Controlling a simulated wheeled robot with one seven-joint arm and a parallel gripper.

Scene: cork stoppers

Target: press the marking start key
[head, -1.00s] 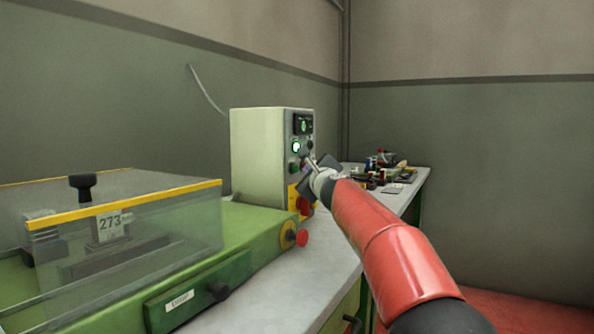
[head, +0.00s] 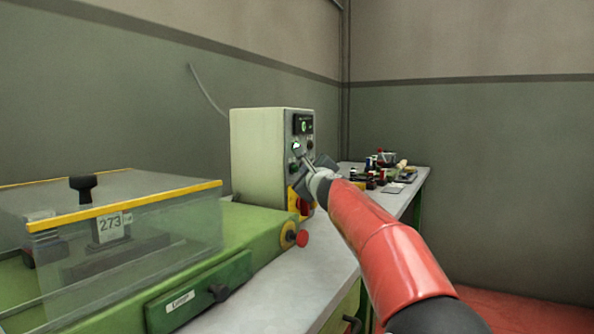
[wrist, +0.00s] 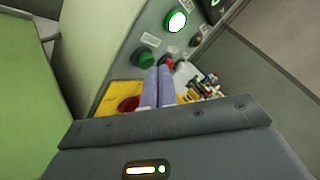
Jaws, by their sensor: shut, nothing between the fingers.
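The pale control box (head: 262,155) stands on the bench in the head view. Its front panel carries a brightly lit white-green key (wrist: 176,21), a dark green button (wrist: 146,57) and a red button (wrist: 167,62). The labels are too blurred to tell which is the marking start key. My gripper (wrist: 158,70) is shut and empty, its fingers pointing at the panel. In the wrist view its tips overlap the lower buttons, below the lit key. In the head view my gripper (head: 302,156) is just below the lit key (head: 296,146); contact cannot be told.
A yellow plate with a red knob (wrist: 130,103) sits low on the box. A green machine (head: 215,240) with a clear cover (head: 160,215) and a red stop button (head: 302,239) stands at left. Small bottles and items (head: 375,172) clutter the bench behind.

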